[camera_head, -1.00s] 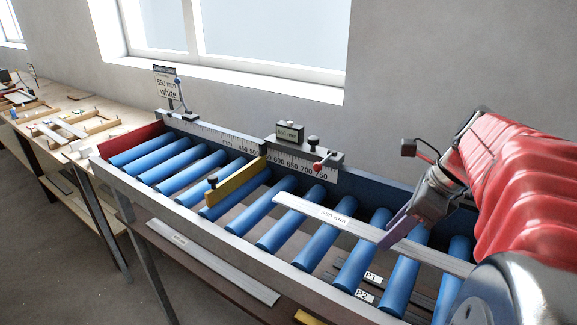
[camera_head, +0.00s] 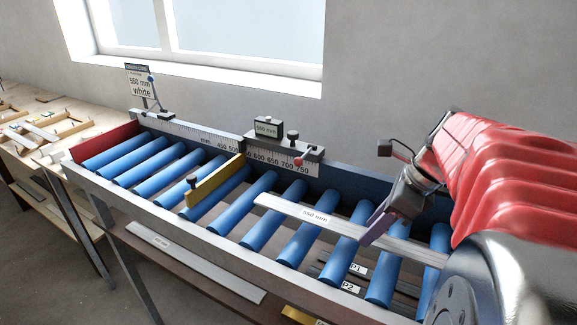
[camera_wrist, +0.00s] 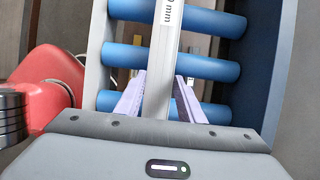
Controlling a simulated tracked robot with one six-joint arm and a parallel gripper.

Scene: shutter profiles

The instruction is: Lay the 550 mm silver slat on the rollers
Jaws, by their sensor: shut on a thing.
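The silver slat (camera_head: 297,212), labelled 550 mm, extends lengthwise along the blue rollers (camera_head: 308,237) at the right part of the roller table. It also shows in the wrist view (camera_wrist: 165,50), running up the middle. My gripper (camera_head: 372,236) is shut on the slat near its right part; in the wrist view its two purple fingers (camera_wrist: 162,98) stand on either side of the slat. The slat is at or just above the rollers; I cannot tell whether it touches them. Its right end is hidden behind my arm.
A yellow stop (camera_head: 215,180) crosses the rollers left of the slat. A scale rail (camera_head: 200,134) with a 550 mm display (camera_head: 268,127) runs along the back. A red end plate (camera_head: 105,141) closes the left end. Another slat (camera_head: 190,260) lies on the shelf below. A wooden bench (camera_head: 20,150) stands at left.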

